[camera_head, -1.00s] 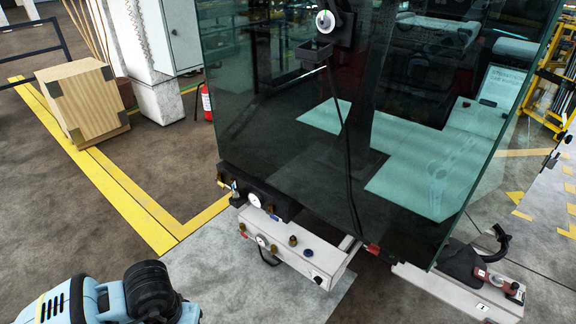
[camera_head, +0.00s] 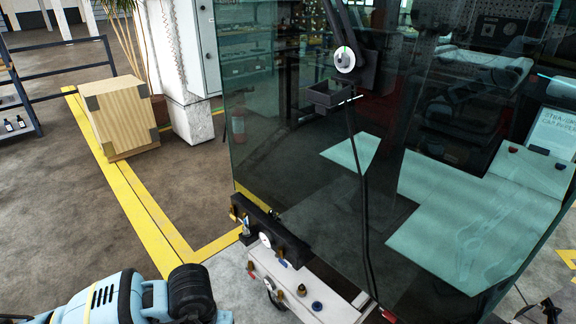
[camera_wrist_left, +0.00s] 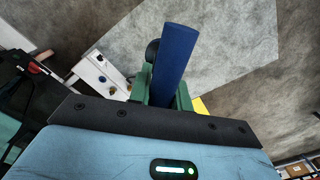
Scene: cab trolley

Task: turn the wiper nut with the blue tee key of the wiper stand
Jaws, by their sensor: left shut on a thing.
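In the left wrist view, my left gripper (camera_wrist_left: 163,88) is shut on a blue bar (camera_wrist_left: 175,58), which looks like the handle of the blue tee key. It stands up between the green fingers; the rest of the key is hidden. In the head view, a white disc with a green mark (camera_head: 345,59) sits on a black wiper mount high on the glass, with a dark wiper arm (camera_head: 364,205) hanging down. I cannot make out the nut itself. My left arm (camera_head: 130,300) shows at the lower left; its fingers are hidden there. My right gripper is in neither view.
A large glass pane (camera_head: 300,170) fills the middle. A black tray (camera_head: 333,96) is below the disc. A white beam (camera_head: 285,283) with gauges and knobs runs along the pane's foot. A wooden crate (camera_head: 118,115) stands at the back left.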

